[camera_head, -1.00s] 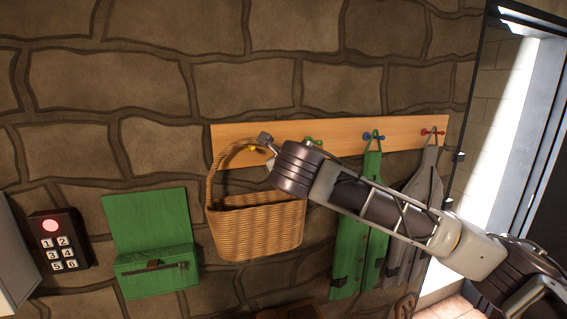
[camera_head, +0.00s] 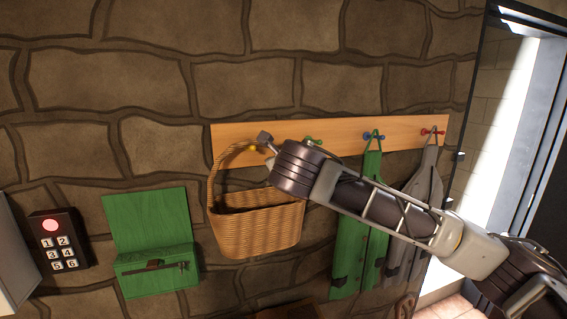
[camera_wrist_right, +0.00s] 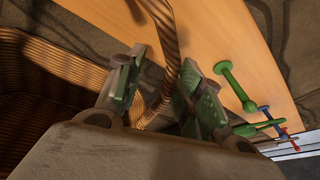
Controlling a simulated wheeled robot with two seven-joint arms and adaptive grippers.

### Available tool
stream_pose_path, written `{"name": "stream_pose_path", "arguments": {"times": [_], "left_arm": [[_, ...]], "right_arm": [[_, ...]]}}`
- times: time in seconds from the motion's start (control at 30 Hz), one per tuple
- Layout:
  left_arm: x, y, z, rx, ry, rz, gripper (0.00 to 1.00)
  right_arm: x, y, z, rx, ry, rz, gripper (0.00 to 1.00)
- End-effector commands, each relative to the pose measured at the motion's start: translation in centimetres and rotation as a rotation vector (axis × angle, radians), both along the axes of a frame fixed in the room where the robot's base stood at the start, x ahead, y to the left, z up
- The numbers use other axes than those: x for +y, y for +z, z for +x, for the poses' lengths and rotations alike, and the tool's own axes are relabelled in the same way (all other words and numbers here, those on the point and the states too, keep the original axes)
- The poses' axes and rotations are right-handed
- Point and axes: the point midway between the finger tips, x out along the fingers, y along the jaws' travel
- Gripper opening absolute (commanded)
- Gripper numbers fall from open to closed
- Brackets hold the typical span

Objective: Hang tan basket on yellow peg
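The tan wicker basket (camera_head: 258,229) is upright against the wall below the wooden rail, its mouth facing up. The yellow peg (camera_head: 253,148) shows just inside the top of its arched handle; whether the handle bears on the peg I cannot tell. My right gripper (camera_head: 268,149) is at the handle's upper right side. In the right wrist view its fingers (camera_wrist_right: 160,90) stand apart with the handle (camera_wrist_right: 170,45) passing between them, nearer the right finger. The basket (camera_wrist_right: 45,75) also shows there at left. My left gripper is out of view.
The rail (camera_head: 330,130) carries a green peg (camera_head: 311,141), a blue peg with a green apron (camera_head: 370,200), and a red peg with a grey apron (camera_head: 430,180). A green wall box (camera_head: 150,225) and a keypad (camera_head: 58,240) are at left. A bright doorway is at right.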

Motion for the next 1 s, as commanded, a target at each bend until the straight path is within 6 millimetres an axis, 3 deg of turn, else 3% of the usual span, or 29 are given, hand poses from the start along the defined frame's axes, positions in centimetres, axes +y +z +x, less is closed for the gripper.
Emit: {"name": "stream_pose_path", "arguments": {"times": [0.27,0.7,1.0], "left_arm": [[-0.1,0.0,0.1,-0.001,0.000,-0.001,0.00],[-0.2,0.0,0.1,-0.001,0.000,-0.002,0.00],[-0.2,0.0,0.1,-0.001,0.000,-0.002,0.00]], "right_arm": [[-0.3,0.8,-2.6,-0.004,0.002,0.001,0.37],[-0.8,2.5,-8.7,-0.003,0.001,0.000,0.37],[-1.0,3.1,-10.7,-0.002,0.000,0.001,0.37]]}}
